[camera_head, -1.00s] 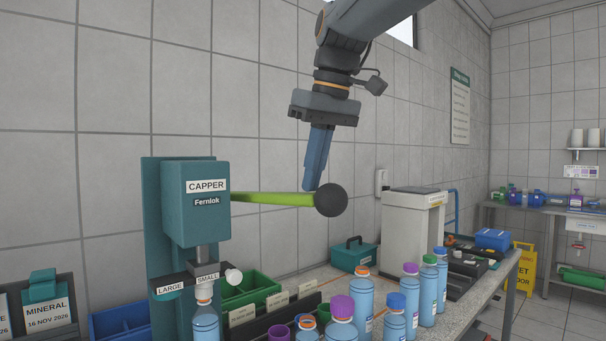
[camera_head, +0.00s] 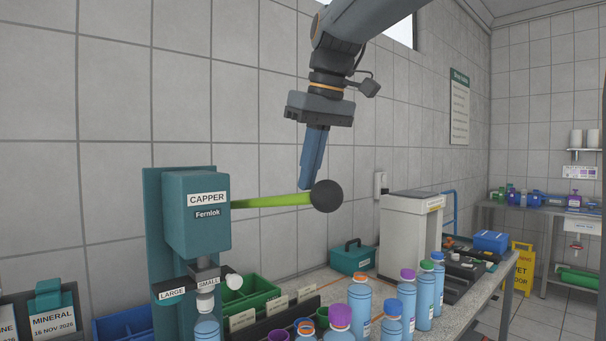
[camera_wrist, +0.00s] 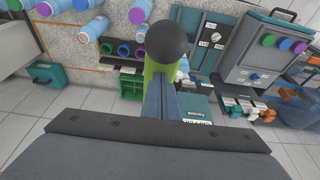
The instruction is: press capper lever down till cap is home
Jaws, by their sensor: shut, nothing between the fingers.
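The teal capper (camera_head: 195,212) stands at the left in the head view. Its lime-green lever (camera_head: 270,201) reaches right, nearly level with a slight upward tilt, to a black ball knob (camera_head: 327,196). A bottle (camera_head: 206,329) stands under the capper head, with a whitish cap (camera_head: 205,303) at its neck; how far the cap is seated cannot be told. My gripper (camera_head: 305,188) is shut and empty, fingers pointing down at the lever just left of the knob. Contact is unclear. The wrist view shows the fingers (camera_wrist: 168,98) over the lever, by the knob (camera_wrist: 168,38).
Several blue bottles with coloured caps (camera_head: 407,300) stand on the bench front, right of the capper. Green bins (camera_head: 250,295) and a teal toolbox (camera_head: 352,258) sit behind. A grey-white machine (camera_head: 410,225) stands further back. The air around the knob is clear.

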